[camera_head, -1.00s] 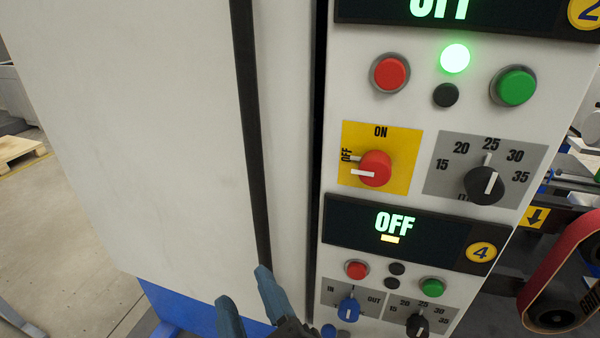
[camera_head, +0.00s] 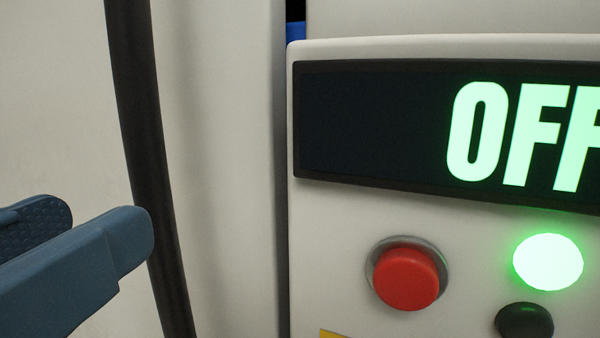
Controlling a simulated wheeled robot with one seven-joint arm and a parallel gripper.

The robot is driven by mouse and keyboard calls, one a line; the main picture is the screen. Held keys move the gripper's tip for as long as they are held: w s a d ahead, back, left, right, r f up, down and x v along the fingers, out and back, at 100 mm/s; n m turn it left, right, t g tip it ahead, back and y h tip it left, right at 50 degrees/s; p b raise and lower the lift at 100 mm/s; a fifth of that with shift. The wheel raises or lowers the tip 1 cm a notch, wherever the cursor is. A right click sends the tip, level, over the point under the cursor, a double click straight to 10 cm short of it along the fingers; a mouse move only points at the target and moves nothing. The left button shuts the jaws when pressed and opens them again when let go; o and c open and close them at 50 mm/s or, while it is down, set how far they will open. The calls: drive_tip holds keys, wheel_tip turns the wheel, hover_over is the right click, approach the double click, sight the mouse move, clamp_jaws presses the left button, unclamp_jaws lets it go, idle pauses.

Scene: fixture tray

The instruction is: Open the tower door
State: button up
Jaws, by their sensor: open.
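The tower door (camera_head: 215,120) is a pale panel that fills the left and middle of the head view. A long black vertical bar (camera_head: 150,170), which looks like its handle, runs down the door. A narrow dark gap separates the door from the control panel on the right. My gripper (camera_head: 105,222) is at the lower left with its two blue fingers apart and nothing between them. The near fingertip overlaps the left side of the bar in the picture. Whether it touches the bar I cannot tell.
The control panel (camera_head: 340,225) stands close on the right. It has a dark display (camera_head: 380,130) reading OFF, a red button (camera_head: 405,278), a lit green lamp (camera_head: 548,262) and a black button (camera_head: 524,321). Pale door surface lies left of the bar.

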sight(140, 199)
drive_tip(key=w, duration=0.2)
drive_tip(key=w+p, duration=0.1)
drive_tip(key=w, duration=0.1)
drive_tip(key=w+d+p, duration=0.1)
drive_tip(key=w, duration=0.2)
clamp_jaws()
idle(0.4)
